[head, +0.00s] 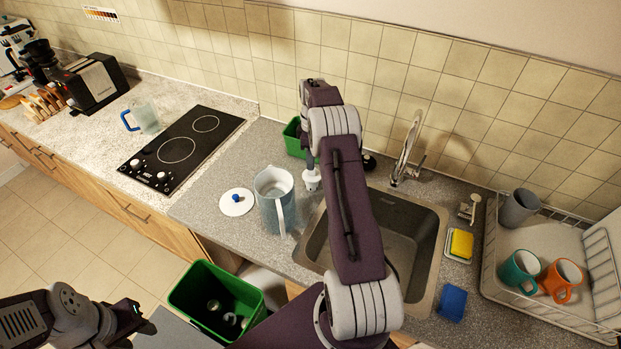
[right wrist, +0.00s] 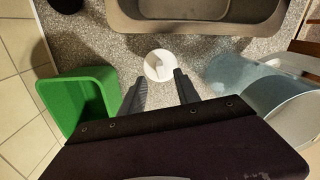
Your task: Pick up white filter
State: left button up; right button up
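The white filter (right wrist: 160,65) stands on the grey counter and shows from above in the right wrist view. In the head view it shows as a small white piece (head: 312,181) between the pitcher and my right arm. My right gripper (right wrist: 162,88) points down over it, with its two dark fingers apart, one on each side of the filter's near edge. I cannot tell whether they touch it. In the head view my right gripper (head: 310,163) is partly hidden by my arm. My left gripper (head: 133,315) hangs at the lower left, away from the counter; its fingers are unclear.
A clear pitcher (head: 275,208) stands left of the filter, with a white lid (head: 237,202) beside it. A green container (head: 295,138) is behind. The sink (head: 415,240) lies to the right. A green bin (head: 215,297) stands below the counter's front edge.

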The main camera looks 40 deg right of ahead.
aim_at(312, 178)
jog(key=shift+w+f, duration=0.1)
jog(key=shift+f, duration=0.1)
jog(key=f+p, duration=0.1)
jog(key=f, duration=0.1)
jog(key=f+p, duration=0.1)
jog(key=f, duration=0.1)
jog(key=shift+s, duration=0.2)
jog(key=shift+f, duration=0.3)
jog(key=shift+w+f, duration=0.1)
jog(key=shift+f, duration=0.1)
grip_shut()
dwell(0.5)
